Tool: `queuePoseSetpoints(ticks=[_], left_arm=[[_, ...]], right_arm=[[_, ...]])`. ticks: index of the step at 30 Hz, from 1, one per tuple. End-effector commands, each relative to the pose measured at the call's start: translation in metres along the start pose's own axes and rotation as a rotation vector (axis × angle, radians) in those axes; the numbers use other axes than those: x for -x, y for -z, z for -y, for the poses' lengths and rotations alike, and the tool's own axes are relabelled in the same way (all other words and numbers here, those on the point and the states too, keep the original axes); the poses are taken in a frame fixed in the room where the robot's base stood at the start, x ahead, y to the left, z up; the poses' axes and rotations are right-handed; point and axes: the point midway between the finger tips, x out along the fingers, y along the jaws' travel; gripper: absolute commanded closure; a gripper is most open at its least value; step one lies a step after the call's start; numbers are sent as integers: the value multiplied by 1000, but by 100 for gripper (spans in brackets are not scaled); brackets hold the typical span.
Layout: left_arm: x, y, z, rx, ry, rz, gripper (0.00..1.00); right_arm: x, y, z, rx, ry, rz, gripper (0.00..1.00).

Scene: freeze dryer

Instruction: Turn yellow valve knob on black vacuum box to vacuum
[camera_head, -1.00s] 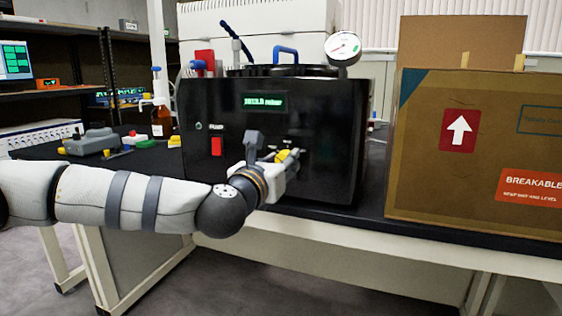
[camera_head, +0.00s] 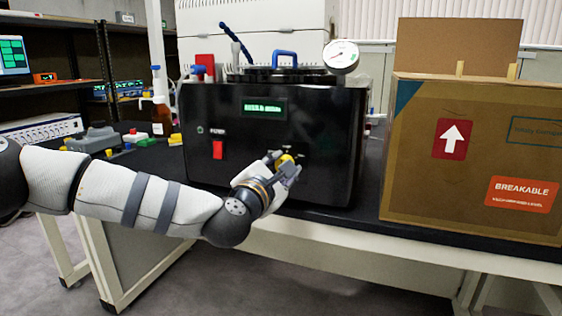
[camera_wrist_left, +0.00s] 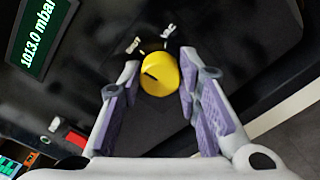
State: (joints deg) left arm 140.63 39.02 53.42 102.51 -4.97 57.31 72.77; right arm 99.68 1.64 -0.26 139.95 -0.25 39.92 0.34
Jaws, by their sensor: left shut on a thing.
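The black vacuum box (camera_head: 225,120) stands on the bench in the head view. Its yellow valve knob (camera_head: 286,159) is on the lower right of the front panel. My left gripper (camera_head: 283,164) is shut on the knob, one finger on each side. The box's green display (camera_wrist_left: 42,35) reads 1013.0 mbar in the wrist view. My right gripper is not in view.
A red switch (camera_head: 217,150) is on the box front, left of my gripper. A pressure gauge (camera_head: 341,56) rises at the box's top right. A large cardboard box (camera_head: 450,190) stands to the right. Small coloured items (camera_head: 92,140) lie on the bench at left.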

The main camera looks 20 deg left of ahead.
Motion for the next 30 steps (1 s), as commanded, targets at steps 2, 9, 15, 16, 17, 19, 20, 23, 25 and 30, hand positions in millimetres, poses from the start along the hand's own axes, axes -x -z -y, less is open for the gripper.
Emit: queuePoseSetpoints(ticks=[2, 9, 15, 16, 17, 19, 20, 23, 25, 30], left_arm=[[0, -3, -2, -72, -2, 3, 97], [0, -3, -3, -301, -4, 2, 97], [0, -3, -2, -491, -4, 2, 97], [0, -3, -2, -519, -4, 2, 97], [0, -3, -2, -549, -4, 2, 97], [0, -3, -2, -614, -4, 2, 97], [0, -3, -2, -644, -4, 3, 97], [0, -3, -2, -737, -6, 2, 97], [0, -3, -1, -801, -5, 2, 97], [0, -2, -1, -941, -5, 1, 97]], right_arm=[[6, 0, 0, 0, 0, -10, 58], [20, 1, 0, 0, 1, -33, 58], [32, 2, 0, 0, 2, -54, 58], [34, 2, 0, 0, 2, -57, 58], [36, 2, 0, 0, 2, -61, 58], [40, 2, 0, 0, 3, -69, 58], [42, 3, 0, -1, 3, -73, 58], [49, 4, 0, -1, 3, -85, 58], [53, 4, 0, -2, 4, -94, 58], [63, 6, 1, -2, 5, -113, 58]])
